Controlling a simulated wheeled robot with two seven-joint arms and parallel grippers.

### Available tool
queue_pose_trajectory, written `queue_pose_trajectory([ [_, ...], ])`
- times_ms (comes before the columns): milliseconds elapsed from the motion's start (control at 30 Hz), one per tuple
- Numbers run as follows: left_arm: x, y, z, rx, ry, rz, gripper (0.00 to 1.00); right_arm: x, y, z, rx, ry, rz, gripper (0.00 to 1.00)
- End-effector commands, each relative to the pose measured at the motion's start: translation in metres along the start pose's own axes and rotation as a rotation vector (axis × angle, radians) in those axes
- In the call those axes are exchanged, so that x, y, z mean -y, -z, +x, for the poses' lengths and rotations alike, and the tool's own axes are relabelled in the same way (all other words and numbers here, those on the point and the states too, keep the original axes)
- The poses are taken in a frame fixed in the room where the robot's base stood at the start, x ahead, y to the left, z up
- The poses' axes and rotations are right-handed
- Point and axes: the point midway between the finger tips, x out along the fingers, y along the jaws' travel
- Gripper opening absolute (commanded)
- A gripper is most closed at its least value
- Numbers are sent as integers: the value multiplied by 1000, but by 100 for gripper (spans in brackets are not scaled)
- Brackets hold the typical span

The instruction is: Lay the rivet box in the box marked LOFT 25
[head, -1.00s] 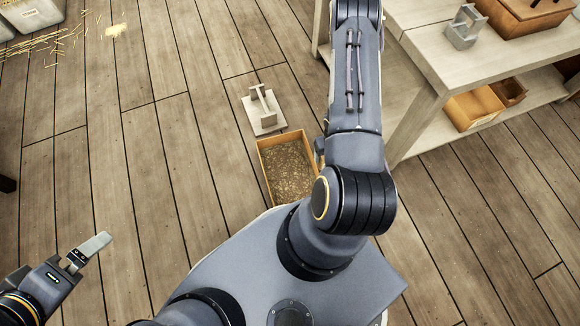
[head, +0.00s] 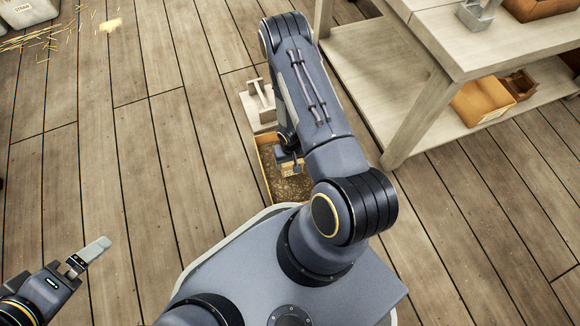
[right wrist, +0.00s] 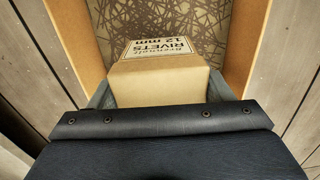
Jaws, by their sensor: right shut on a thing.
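The rivet box (right wrist: 160,82) is a small tan carton with a label reading RIVETS 12 mm in the right wrist view. My right gripper (right wrist: 160,93) is shut on it, one finger at each side. In the head view my right gripper (head: 289,163) is over the open orange-walled box (head: 263,160) on the floor, partly hidden by my arm. This box's wall (right wrist: 84,40) and its brown, streaked inside surround the carton in the right wrist view. I cannot tell whether the carton touches the bottom. No LOFT 25 marking is readable. My left gripper (head: 90,252) is seen edge-on at lower left, away from both.
A pale workbench (head: 470,50) with a lower shelf is at right, with an orange bin (head: 476,101) on the shelf.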

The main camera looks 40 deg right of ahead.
Motion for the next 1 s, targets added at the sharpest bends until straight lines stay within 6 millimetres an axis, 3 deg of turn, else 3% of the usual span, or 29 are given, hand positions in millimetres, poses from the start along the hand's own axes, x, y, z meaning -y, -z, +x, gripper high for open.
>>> queue_pose_trajectory([
  [200,7,-8,15,0,0,0,100,4,0,34,2,0,-2,37],
  [600,6,-7,14,0,0,0,100,4,1,38,0,1,-2,37],
  [633,6,-7,14,0,0,0,100,4,1,38,0,1,-2,74],
  [800,6,-7,14,0,0,0,100,4,1,38,0,1,-2,94],
  [1000,7,-7,14,0,0,0,100,4,1,38,1,1,-1,94],
])
